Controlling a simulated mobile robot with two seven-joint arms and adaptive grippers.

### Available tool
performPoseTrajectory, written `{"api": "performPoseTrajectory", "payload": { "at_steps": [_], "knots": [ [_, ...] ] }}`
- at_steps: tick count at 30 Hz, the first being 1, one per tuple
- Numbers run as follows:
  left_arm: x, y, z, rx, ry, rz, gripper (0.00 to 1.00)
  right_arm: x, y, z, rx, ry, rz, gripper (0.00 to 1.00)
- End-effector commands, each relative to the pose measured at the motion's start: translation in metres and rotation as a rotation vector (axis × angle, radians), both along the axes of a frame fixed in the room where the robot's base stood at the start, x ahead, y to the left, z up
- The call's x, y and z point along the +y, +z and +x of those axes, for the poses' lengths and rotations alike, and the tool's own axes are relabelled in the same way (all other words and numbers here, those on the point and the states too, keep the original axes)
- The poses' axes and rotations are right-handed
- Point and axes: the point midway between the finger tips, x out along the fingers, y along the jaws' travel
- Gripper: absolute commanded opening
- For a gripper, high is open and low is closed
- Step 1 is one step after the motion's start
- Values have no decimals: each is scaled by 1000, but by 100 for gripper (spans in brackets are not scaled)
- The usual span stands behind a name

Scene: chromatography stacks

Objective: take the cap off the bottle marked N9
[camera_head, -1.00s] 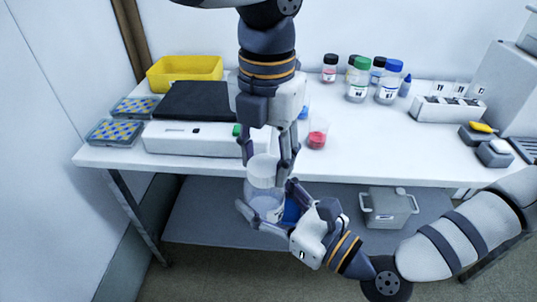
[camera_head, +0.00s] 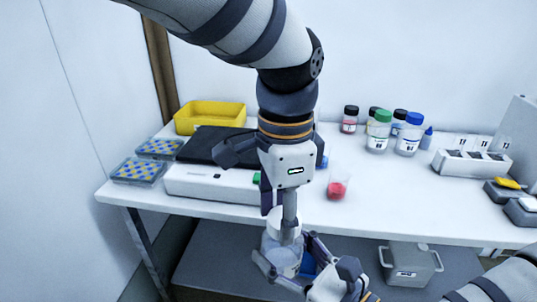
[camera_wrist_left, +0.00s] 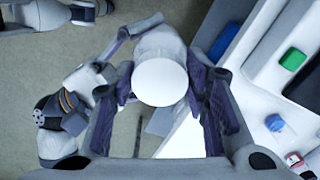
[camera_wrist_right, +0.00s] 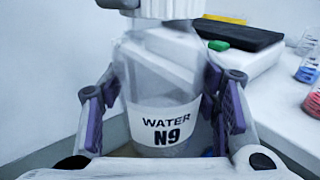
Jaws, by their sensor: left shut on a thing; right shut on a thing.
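The clear bottle reads "WATER N9" on its white label in the right wrist view (camera_wrist_right: 165,128). It is held upright in front of the table, and it also shows in the head view (camera_head: 283,257). My right gripper (camera_head: 284,268) is shut around its body from the side. Its white cap (camera_wrist_left: 161,82) is at the top of the bottle, between the fingers of my left gripper (camera_wrist_left: 162,98). My left gripper points straight down and is shut on the cap. I cannot tell whether the cap is loose on the neck.
Several capped bottles (camera_head: 379,135) stand at the back right of the white table (camera_head: 300,205). A cup with red content (camera_head: 337,188) stands near the front edge. A white device (camera_head: 210,186), a yellow bin (camera_head: 210,115) and a grey box (camera_head: 408,265) below are nearby.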

Motion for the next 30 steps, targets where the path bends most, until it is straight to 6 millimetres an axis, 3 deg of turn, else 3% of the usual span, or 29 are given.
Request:
{"api": "performPoseTrajectory", "payload": {
  "at_steps": [6,7,9,18,25,30],
  "knots": [
    [2,2,8,-24,1,0,8,4,3,-4,-8,16,3,0],
    [2,2,8,-25,1,1,48,4,3,-4,-8,16,3,0],
    [2,2,8,-25,0,1,62,4,3,-4,-8,16,3,0],
    [2,3,5,-17,-2,0,62,2,2,-2,-5,8,3,0],
    [1,39,5,-16,-2,-1,62,1,2,-2,-5,5,3,0],
    [0,47,2,-4,-50,2,58,1,2,-2,-5,5,2,0]
  ]
}}
